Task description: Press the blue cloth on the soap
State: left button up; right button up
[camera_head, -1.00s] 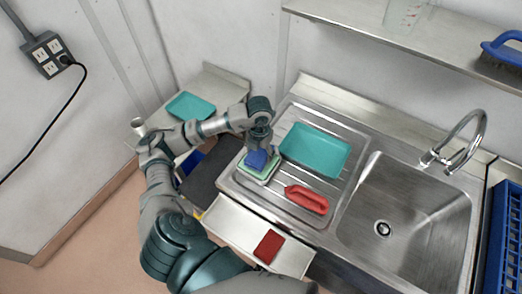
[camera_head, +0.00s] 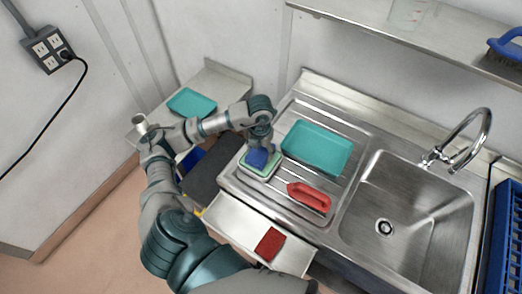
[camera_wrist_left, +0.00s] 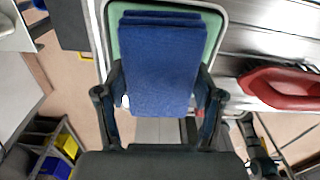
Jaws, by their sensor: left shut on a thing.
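The blue cloth (camera_head: 257,158) is folded and held in my left gripper (camera_head: 259,146), which points down over the left end of the drainboard. In the left wrist view the cloth (camera_wrist_left: 160,62) fills the space between the two fingers (camera_wrist_left: 160,105). Under it is a pale green block with a whitish rim, which I take for the soap in its dish (camera_head: 268,172); its green face also shows around the cloth in the left wrist view (camera_wrist_left: 212,28). The cloth overlaps the green face; whether it touches is hard to tell. My right gripper is not in view.
A teal tray (camera_head: 317,147) and a red-handled tool (camera_head: 309,196) lie on the drainboard close by. The sink basin (camera_head: 405,215) is to the right. A red cloth or pad (camera_head: 269,243) lies on the front ledge. Another teal tray (camera_head: 192,103) sits on the left counter.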

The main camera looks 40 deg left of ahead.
aim_at(261, 150)
pick_arm(q)
jog(key=shift+a+f, duration=0.1)
jog(key=shift+f, duration=0.05)
jog(key=shift+f+b, duration=0.35)
dwell(1.1)
jog(key=shift+s+r, duration=0.1)
notch_tip(261, 150, up, 2)
jog(key=shift+r+p, duration=0.1)
jog(key=shift+p, duration=0.75)
jog(key=shift+r+p, duration=1.65)
jog(key=shift+r, duration=0.8)
